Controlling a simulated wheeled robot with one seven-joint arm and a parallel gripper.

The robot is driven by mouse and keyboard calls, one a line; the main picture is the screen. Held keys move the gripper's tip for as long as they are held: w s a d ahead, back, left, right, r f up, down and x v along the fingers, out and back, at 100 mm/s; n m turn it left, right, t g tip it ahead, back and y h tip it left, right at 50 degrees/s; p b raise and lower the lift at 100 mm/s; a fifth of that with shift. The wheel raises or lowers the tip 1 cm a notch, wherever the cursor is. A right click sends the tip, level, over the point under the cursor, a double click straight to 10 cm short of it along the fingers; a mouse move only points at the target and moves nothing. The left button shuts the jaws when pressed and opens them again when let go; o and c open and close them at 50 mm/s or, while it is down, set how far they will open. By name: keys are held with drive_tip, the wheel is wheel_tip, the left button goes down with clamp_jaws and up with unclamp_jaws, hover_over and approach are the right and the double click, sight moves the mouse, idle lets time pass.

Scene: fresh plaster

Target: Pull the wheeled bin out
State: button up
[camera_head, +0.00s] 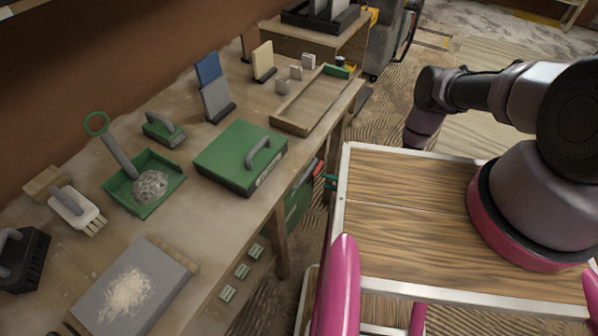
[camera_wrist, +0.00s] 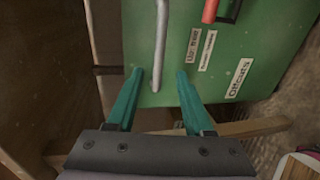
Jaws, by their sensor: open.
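The green wheeled bin (camera_head: 291,217) stands under the workbench, mostly hidden by its top and leg in the head view. In the wrist view its green front (camera_wrist: 265,45) fills the upper middle, with white labels, one reading "Offcuts". A pale metal bar handle (camera_wrist: 161,40) runs up that front. My gripper (camera_wrist: 160,72) is open, its two teal fingers on either side of the bar's lower end in the picture. I cannot tell whether the fingers touch the bar or the front. In the head view, my gripper (camera_head: 327,181) barely shows beside my deck. The bin's wheels are hidden.
The wooden workbench (camera_head: 226,215) holds a green box, a scoop, brushes and blocks. Its leg (camera_head: 281,243) stands close by the bin. A red-handled item (camera_wrist: 210,10) is on the bin front. Patterned floor lies to the right.

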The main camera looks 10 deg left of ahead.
sight(306, 173)
drive_tip(key=x, duration=1)
drive_tip(key=shift+w+a, duration=0.1)
drive_tip(key=shift+a, duration=0.05)
clamp_jaws()
idle(1.1)
